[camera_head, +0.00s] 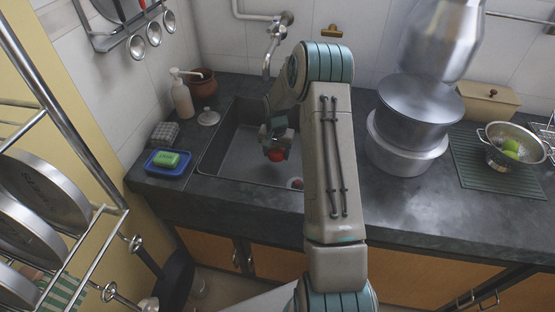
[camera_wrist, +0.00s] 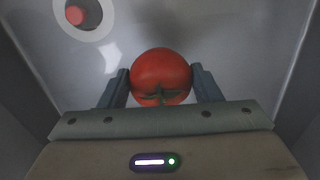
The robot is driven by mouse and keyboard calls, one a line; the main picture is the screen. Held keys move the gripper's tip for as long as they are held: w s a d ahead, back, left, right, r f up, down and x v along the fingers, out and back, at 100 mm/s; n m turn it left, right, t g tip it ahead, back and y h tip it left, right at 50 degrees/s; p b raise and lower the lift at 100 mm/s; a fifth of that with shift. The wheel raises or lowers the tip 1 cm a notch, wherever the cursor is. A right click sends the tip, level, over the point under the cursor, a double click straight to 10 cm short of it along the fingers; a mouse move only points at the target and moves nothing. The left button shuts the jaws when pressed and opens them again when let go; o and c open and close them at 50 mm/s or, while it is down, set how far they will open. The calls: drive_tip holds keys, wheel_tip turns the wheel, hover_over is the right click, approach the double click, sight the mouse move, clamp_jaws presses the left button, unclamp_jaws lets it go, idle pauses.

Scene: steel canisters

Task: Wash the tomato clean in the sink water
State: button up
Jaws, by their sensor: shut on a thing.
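A red tomato (camera_wrist: 161,74) with a green stem is held between the two fingers of my gripper (camera_wrist: 162,88) in the wrist view. In the head view my gripper (camera_head: 275,142) hangs over the sink (camera_head: 222,160), with the tomato (camera_head: 276,155) showing below its fingers. The grey sink basin fills the wrist view behind the tomato. I cannot tell whether water is running or standing in the basin.
A green sponge (camera_head: 167,159) in a blue tray and a soap bottle (camera_head: 182,98) stand left of the sink. Large steel pots (camera_head: 405,150) and a colander (camera_head: 512,150) with green items stand to the right. A drain with a red piece (camera_wrist: 76,15) shows in the basin.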

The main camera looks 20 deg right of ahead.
sight(276, 151)
wheel_tip(276, 151, up, 15)
drive_tip(key=p, duration=0.7)
idle(0.6)
idle(2.0)
wheel_tip(276, 151, up, 4)
drive_tip(key=shift+p, duration=1.25)
